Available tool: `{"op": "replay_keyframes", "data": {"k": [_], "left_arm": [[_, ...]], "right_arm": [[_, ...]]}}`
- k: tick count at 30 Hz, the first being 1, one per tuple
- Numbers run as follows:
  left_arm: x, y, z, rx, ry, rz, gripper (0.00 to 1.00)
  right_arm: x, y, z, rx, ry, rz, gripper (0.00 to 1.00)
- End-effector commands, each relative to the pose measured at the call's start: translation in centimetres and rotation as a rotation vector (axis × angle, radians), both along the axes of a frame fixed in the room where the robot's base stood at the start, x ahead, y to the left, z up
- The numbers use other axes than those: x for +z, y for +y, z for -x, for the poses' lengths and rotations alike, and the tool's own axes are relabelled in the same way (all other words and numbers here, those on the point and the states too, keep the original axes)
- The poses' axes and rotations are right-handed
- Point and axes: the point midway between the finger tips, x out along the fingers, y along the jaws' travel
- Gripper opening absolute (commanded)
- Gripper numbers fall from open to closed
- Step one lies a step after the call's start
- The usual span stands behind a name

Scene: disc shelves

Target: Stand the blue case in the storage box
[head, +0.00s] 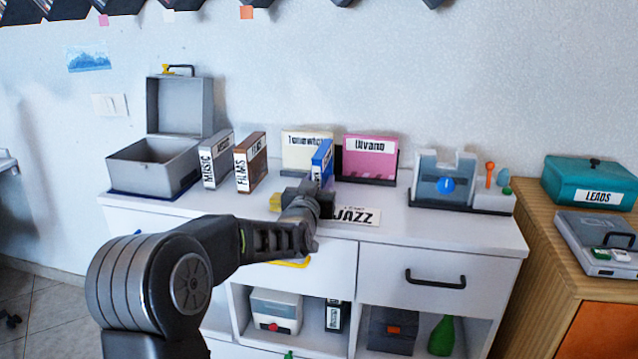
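The blue case (321,163) stands upright, slightly turned, on the white cabinet top, in front of a cream case and a pink case. The storage box (150,168) is the grey box with its lid raised at the left of the cabinet top; the part of its inside that shows looks empty. My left gripper (312,196) is at the lower front of the blue case and hides its bottom part. I cannot tell whether its fingers are around the case or only in front of it. My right gripper is not in view.
A grey MUSIC case (216,158) and a brown FILMS case (250,162) stand between the storage box and the blue case. The pink case (369,158) and a JAZZ sign (355,216) are close by.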

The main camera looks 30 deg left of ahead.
Motion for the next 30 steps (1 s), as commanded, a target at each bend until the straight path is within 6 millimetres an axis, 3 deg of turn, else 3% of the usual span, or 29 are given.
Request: {"op": "replay_keyframes", "data": {"k": [14,30], "left_arm": [[0.3,-0.2,0.7,0.0,-0.001,0.001,0.43],[0.4,-3.4,10.0,0.0,-0.002,0.003,0.43]], "right_arm": [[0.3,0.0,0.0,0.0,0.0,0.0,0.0],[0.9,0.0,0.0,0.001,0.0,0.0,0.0]]}}
